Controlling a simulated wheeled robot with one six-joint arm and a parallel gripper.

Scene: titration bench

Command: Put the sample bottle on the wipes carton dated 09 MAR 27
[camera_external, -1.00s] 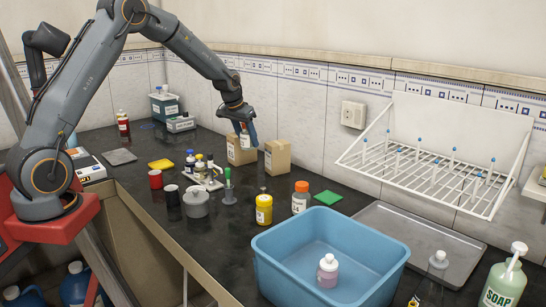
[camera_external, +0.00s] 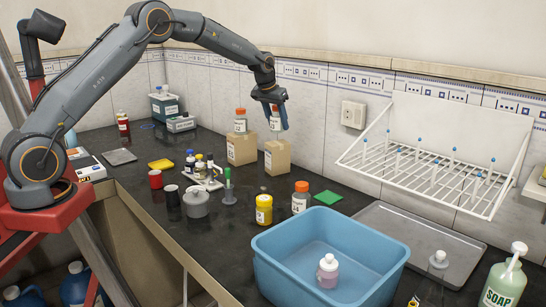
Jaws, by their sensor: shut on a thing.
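My gripper (camera_external: 276,107) is shut on a small bottle with a white label (camera_external: 275,123), whose cap is mostly hidden by the fingers. It holds the bottle upright over the right-hand tan carton (camera_external: 278,158). The bottle's base looks just above the carton's top, but I cannot tell whether they touch. A second tan carton (camera_external: 241,151) stands to the left. An orange-capped bottle with a white label (camera_external: 240,122) stands on that left carton. Each carton's printing is too small to read, so I cannot tell which bears 09 MAR 27.
A blue basin (camera_external: 282,283) is nearer. A white drying rack (camera_external: 430,160) hangs right. The dark bench left of the cartons has free room.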

